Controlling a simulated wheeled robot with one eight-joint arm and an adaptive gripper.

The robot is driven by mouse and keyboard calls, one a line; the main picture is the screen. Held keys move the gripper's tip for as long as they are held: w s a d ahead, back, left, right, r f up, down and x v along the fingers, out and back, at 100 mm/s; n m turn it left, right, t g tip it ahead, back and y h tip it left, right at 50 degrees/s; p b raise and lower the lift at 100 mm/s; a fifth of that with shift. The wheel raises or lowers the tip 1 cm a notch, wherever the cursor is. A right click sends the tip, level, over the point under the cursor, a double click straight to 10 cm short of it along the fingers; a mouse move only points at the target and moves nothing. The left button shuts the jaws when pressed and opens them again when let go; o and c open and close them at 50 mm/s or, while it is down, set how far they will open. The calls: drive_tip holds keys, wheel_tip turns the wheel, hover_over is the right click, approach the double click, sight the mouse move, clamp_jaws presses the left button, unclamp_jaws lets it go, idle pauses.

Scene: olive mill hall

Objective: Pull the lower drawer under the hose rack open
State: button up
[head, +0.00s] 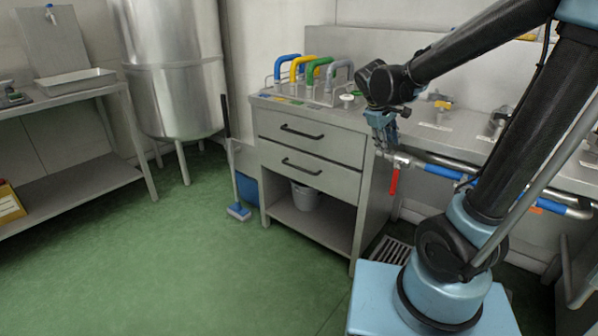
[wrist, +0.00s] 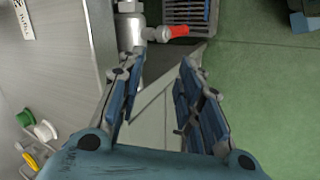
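The hose rack (head: 318,92) with blue, yellow, green and grey curved handles stands on a grey cabinet. Below it are two drawer fronts, both flush with the cabinet. The lower drawer (head: 325,180) has a dark bar handle (head: 301,167); the upper drawer (head: 335,143) has a similar one. My gripper (head: 384,145) hangs to the right of the cabinet's drawer fronts, apart from both handles. In the wrist view my gripper (wrist: 161,65) has its two fingers spread with nothing between them. Neither drawer handle can be made out in the wrist view.
A grey bucket (head: 306,196) stands on the shelf below the drawers. A blue broom (head: 239,211) leans left of the cabinet. A pipe with a red lever (head: 394,181) is close beside my gripper. Green floor (head: 190,260) in front of the cabinet is clear.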

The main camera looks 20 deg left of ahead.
drive_tip(key=w+a+f+n+t+h, duration=0.15)
drive_tip(key=w+a+f, duration=0.25)
drive_tip(key=a, duration=0.9)
drive_tip(key=w+a+f+n+t, duration=0.25)
drive_tip(key=w+a+f, duration=0.2)
drive_tip(key=a, duration=0.85)
drive_tip(key=a+f+t+h, duration=0.1)
drive_tip(key=a+f+t, duration=0.2)
drive_tip(key=a+f, duration=0.5)
drive_tip(key=t, duration=0.3)
approach(299, 169)
drive_tip(key=shift+m, duration=0.4)
drive_tip(key=x, duration=1.1)
drive_tip(key=shift+f, duration=0.1)
